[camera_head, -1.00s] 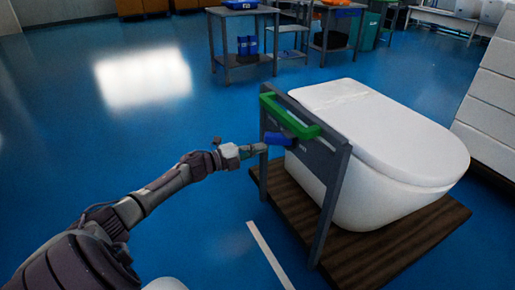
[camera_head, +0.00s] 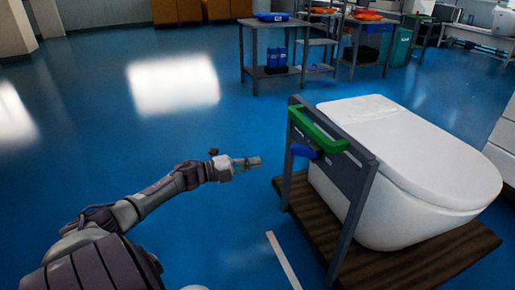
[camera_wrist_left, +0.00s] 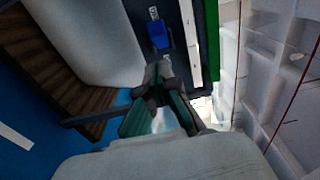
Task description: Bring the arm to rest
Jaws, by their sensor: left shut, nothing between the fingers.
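My left arm reaches in from the left in the head view. Its gripper (camera_head: 247,163) is shut and empty, in the air to the left of the toilet stand's grey frame (camera_head: 352,185). A gap of blue floor shows between the fingertips and the frame. In the left wrist view the shut fingers (camera_wrist_left: 158,75) point toward the frame's panel and a blue handle (camera_wrist_left: 158,32). The blue handle (camera_head: 304,151) also shows below the green bar (camera_head: 317,130) in the head view. My right gripper is not in view.
A white toilet (camera_head: 410,160) stands on a brown wooden base (camera_head: 440,250) behind the frame. Grey tables (camera_head: 272,24) with trays stand at the back. The blue floor (camera_head: 110,130) to the left is clear. A white strip (camera_head: 283,260) lies on the floor near the base.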

